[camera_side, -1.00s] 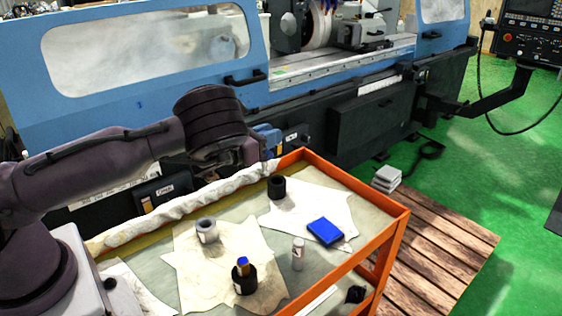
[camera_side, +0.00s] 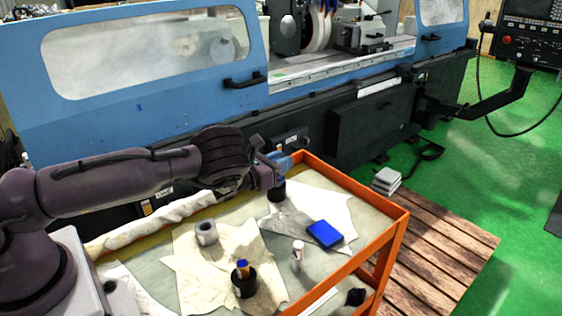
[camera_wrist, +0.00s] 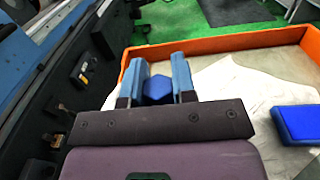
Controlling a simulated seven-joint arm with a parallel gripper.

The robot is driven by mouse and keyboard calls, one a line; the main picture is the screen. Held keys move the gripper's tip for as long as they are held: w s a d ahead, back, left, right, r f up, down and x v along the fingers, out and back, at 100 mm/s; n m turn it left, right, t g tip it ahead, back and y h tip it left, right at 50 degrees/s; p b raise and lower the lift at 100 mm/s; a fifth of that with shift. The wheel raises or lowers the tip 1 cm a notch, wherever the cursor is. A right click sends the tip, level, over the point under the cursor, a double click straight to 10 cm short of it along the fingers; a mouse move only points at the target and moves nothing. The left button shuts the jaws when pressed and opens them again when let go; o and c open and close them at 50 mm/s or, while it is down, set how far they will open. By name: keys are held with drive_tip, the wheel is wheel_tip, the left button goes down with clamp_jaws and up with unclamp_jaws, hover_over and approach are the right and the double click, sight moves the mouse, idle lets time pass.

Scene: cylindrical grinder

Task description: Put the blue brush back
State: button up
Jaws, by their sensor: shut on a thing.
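My gripper (camera_side: 274,172) is over the far end of the cart, directly above a black cup (camera_side: 277,192). In the wrist view my gripper (camera_wrist: 158,84) has its two blue fingers closed on either side of a blue hexagonal piece, which I take as the blue brush (camera_wrist: 158,88). Its lower end is hidden, so I cannot tell whether it is inside the cup. A second black cup (camera_side: 244,284) nearer the front holds an item with a blue and orange-yellow top (camera_side: 242,267).
The cart has a raised orange rim (camera_side: 345,178). On it are a grey ring (camera_side: 206,233), a small white bottle (camera_side: 298,256) and a blue box (camera_side: 325,233), also in the wrist view (camera_wrist: 298,124). The blue grinder (camera_side: 140,100) stands close behind.

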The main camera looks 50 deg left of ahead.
drive_tip(key=shift+f, duration=0.4)
drive_tip(key=o, duration=0.9)
drive_tip(key=shift+f, duration=0.1)
